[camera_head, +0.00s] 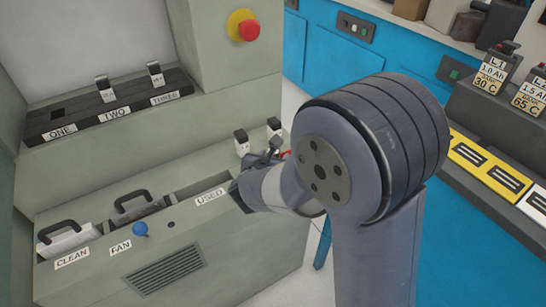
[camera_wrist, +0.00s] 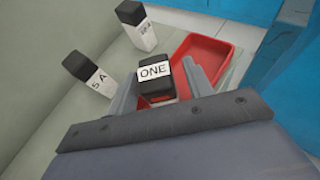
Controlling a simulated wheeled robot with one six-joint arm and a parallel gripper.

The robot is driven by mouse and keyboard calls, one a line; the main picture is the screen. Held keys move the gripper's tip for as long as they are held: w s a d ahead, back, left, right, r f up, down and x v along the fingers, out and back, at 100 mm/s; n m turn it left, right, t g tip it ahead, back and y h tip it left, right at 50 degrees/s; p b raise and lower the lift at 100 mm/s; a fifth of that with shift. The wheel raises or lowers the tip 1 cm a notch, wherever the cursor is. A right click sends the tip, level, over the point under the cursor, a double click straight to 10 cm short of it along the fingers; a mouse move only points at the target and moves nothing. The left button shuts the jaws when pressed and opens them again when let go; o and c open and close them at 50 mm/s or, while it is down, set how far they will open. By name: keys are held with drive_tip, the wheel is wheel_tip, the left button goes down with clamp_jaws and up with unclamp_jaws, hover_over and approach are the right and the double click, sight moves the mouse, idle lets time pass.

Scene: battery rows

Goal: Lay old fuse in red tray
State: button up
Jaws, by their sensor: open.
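A black fuse labelled ONE (camera_wrist: 153,72) is between my gripper's two fingers in the wrist view, over the near left part of the red tray (camera_wrist: 223,57). My gripper (camera_wrist: 162,92) is open, with one finger on each side of the fuse; whether the fuse rests on the tray floor is hard to tell. In the head view my gripper (camera_head: 268,157) is partly behind my own arm, and only a sliver of the red tray (camera_head: 286,154) shows. In the rack (camera_head: 35,128), slot ONE is empty; slots TWO and THREE hold upright pieces.
Two white fuses with black caps, one marked 5 A (camera_wrist: 92,77), the other (camera_wrist: 137,27) farther off, stand left of the tray. Batteries (camera_head: 489,74) stand at right.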

drive_tip(key=shift+r+p, duration=0.25)
drive_tip(key=shift+p, duration=0.05)
drive_tip(key=p+v, duration=0.2)
drive_tip(key=v, duration=1)
